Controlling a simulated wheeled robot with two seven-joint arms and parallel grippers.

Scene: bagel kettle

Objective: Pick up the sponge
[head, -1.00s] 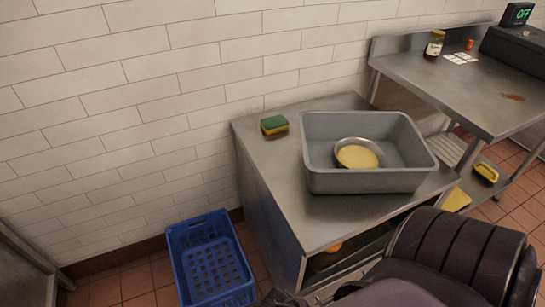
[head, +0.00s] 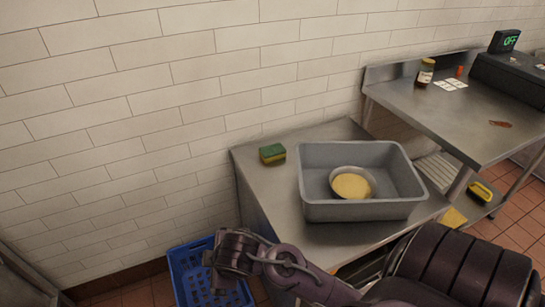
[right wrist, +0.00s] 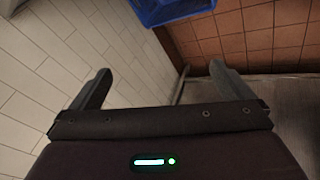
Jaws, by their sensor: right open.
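The sponge (head: 272,154), green on top with a yellow side, lies on the steel table (head: 262,190) near the wall, left of the grey tub (head: 360,208). It is outside the right wrist view. My right arm reaches in from the lower right of the head view, and its wrist end is over the blue crate, below and left of the sponge. My right gripper (right wrist: 160,70) shows in the right wrist view with its two fingers wide apart and nothing between them. My left gripper is in neither view.
The grey tub holds a metal bowl (head: 352,184) with yellow contents. The blue crate (head: 188,272) stands on the floor left of the table; it also shows in the right wrist view (right wrist: 172,12). A tiled wall runs behind. A jar (head: 425,73) stands on the counter at right.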

